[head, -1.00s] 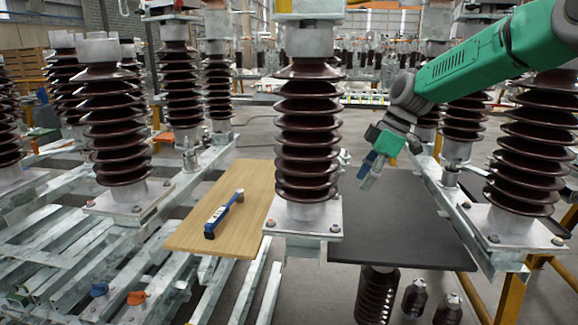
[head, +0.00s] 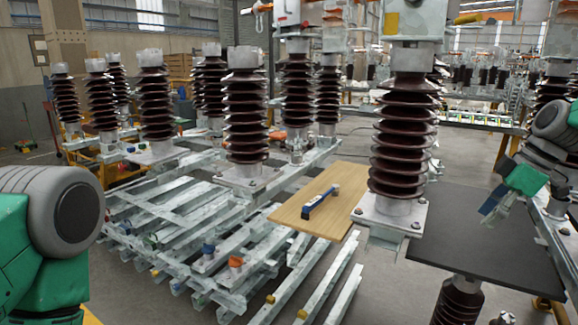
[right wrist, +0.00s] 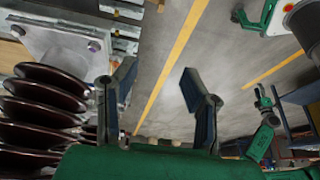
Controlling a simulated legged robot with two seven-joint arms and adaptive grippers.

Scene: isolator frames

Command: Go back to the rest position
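My right gripper (head: 492,208) hangs at the right of the head view, above the dark grey board (head: 455,232). In the right wrist view its two fingers (right wrist: 155,82) stand apart with nothing between them, so it is open and empty. Floor shows beyond the fingers. A large green and grey link of my left arm fills the lower left of the head view; the left gripper itself is outside the frames.
A tall brown ribbed insulator (head: 404,150) stands between the two boards. Several more stand on metal frames (head: 190,215). Open floor with a yellow line (right wrist: 180,50) shows ahead of the fingers.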

